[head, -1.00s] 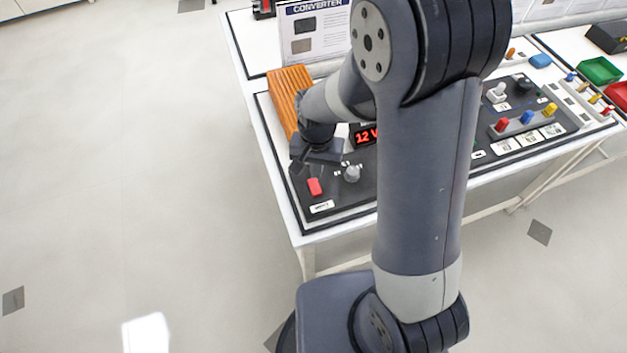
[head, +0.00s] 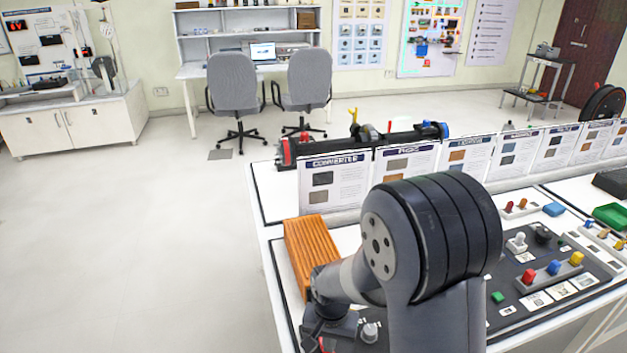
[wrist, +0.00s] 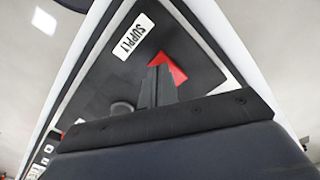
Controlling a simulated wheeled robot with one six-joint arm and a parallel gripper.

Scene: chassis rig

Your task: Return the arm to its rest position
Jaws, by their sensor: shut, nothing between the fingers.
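My arm reaches out over the bench from the lower right of the head view. My gripper (head: 326,337) is low over the left end of the dark control panel, partly cut off by the frame's lower edge. In the wrist view my gripper (wrist: 158,82) shows its fingers together and empty. A red switch (wrist: 171,70) is just beyond the fingertips, partly hidden by them; I cannot tell whether they touch. A white SUPPLY label (wrist: 132,37) lies beside it on the panel.
A ribbed orange-brown block (head: 309,248) stands close behind my gripper. A grey knob (head: 370,332) is to its right. Upright information cards (head: 335,184) line the bench's back. Coloured switches (head: 553,267) sit farther right. Open floor lies left of the bench.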

